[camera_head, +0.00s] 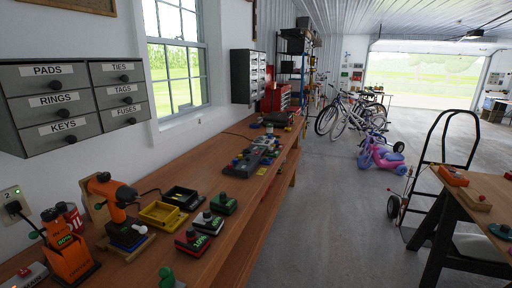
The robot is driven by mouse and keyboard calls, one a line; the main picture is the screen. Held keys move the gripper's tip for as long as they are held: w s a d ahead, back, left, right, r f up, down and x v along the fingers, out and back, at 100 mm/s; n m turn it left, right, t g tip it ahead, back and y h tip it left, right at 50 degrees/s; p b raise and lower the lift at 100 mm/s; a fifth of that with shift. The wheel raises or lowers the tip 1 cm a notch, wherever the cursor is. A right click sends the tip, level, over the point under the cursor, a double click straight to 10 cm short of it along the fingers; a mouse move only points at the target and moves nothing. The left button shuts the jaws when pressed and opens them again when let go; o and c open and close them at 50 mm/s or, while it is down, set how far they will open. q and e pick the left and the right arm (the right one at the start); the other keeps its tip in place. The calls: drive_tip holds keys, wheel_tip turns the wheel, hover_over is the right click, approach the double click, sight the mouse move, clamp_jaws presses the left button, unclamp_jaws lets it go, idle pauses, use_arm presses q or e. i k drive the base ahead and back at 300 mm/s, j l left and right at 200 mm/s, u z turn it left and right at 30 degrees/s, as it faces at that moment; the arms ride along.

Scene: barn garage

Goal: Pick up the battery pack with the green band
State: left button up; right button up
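A battery pack with a green band (223,204) stands on the wooden workbench (120,272), behind and to the right of two other packs. A pack with a pale band (208,223) is just in front of it. A pack with a red band (190,242) and a small green percentage readout is nearer still. A green knob-like thing (167,277) is cut off by the bottom edge; I cannot tell what it belongs to. Neither of my grippers is in view.
An orange drill (110,191) stands left of a yellow tray (163,215) and a black tray (183,197). An orange device (68,258) stands by the wall. Labelled drawers (60,100) hang above. More tools (255,158) lie farther along. Open floor (320,220) is to the right.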

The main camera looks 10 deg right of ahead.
sight(222, 204)
drive_tip(key=i+l+z, duration=0.3)
drive_tip(key=i, duration=0.25)
drive_tip(key=i+l+z, duration=0.3)
drive_tip(key=i, duration=0.3)
drive_tip(key=i+z, duration=0.3)
drive_tip(key=i, duration=0.3)
